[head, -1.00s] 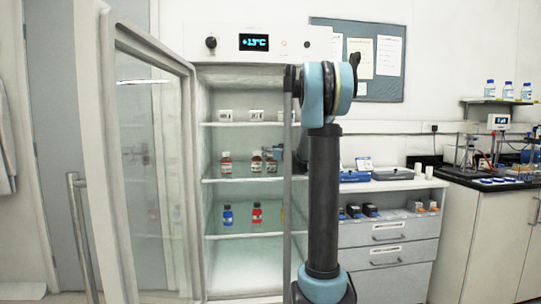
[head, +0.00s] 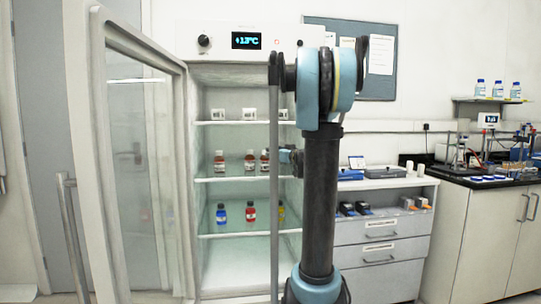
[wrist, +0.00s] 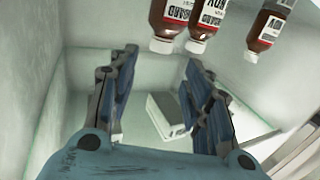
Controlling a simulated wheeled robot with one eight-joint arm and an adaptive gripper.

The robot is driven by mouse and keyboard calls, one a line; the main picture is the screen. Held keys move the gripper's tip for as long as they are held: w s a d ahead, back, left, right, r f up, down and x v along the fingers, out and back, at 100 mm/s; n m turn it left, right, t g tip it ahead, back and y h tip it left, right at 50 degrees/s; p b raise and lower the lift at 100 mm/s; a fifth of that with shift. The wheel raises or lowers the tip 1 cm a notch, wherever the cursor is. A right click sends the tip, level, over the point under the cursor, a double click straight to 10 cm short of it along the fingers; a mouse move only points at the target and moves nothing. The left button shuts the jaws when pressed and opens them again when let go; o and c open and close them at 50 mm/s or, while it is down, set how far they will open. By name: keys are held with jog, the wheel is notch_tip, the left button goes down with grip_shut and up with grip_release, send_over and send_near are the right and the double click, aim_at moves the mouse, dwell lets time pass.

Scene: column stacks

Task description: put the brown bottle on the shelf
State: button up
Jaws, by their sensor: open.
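Several bottles stand in the open fridge. Brown bottles with white labels stand on its middle shelf (head: 235,179): a left one (head: 219,162), a middle one (head: 250,162) and a right one (head: 265,161) partly behind my arm. My gripper (head: 285,155) is inside the fridge, right of the brown bottles, mostly hidden behind my arm. In the wrist view, my gripper (wrist: 162,60) is open with nothing held between its fingers. Three brown bottles appear upside down there, at left (wrist: 162,25), middle (wrist: 205,20) and right (wrist: 268,28), beyond the fingertips.
The fridge's glass door (head: 140,150) stands open at left. White jars (head: 218,114) stand on the top shelf. Blue (head: 221,213), red (head: 250,211) and yellow (head: 281,211) bottles stand on the lower shelf. A drawer cabinet (head: 380,225) stands at right.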

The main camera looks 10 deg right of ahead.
jog(key=s+a+f+g, duration=0.55)
jog(key=s+f, duration=0.25)
jog(key=s, duration=0.5)
jog(key=s+a+f+g, duration=0.4)
jog(key=s+a+f, duration=0.3)
jog(key=s, duration=0.6)
jog(key=s+d+f+m+g+h, duration=0.2)
jog(key=s+d+f, duration=0.3)
jog(key=s+f, duration=0.3)
jog(key=s+d+f+m+g+h, duration=0.2)
jog(key=s+f, duration=0.6)
jog(key=s, duration=0.6)
jog(key=d+g+h, duration=0.1)
jog(key=d+h, duration=0.1)
jog(key=h, duration=0.1)
jog(key=shift+s+d+f, duration=0.15)
jog(key=shift+d+f, duration=0.1)
jog(key=shift+d, duration=0.1)
